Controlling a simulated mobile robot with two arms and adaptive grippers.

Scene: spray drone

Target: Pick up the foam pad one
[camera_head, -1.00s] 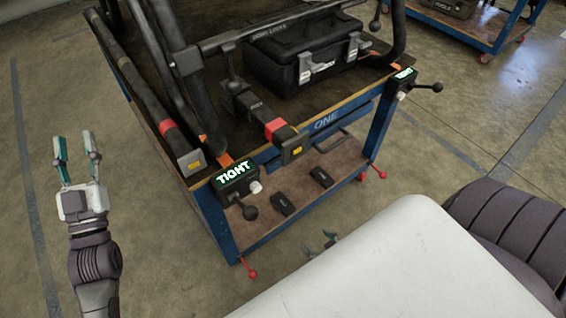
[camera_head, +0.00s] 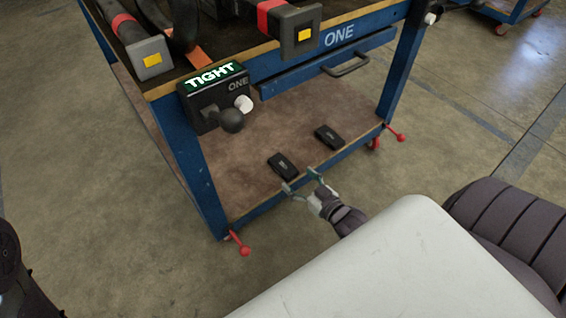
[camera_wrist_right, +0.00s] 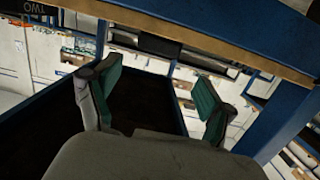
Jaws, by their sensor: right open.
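Two small black pads lie flat on the lower shelf (camera_head: 220,140) of the blue cart in the head view. The left pad (camera_head: 283,166) is near the shelf's front edge, and the right pad (camera_head: 328,137) is farther right. Their small labels are unreadable, so I cannot tell which is pad one. My right gripper (camera_head: 300,180) is open and empty at the shelf's front edge, just in front of the left pad. Its spread fingers show in the right wrist view (camera_wrist_right: 155,85); no pad is recognizable between them. My left gripper is out of view.
The cart's upper deck overhangs the shelf, with a drawer handle (camera_head: 346,66), a "TIGHT" box (camera_head: 215,92) with black knob, and dark bars ending in yellow-marked caps. Blue legs flank the shelf. Red levers (camera_head: 239,243) stick out low. Floor in front is clear.

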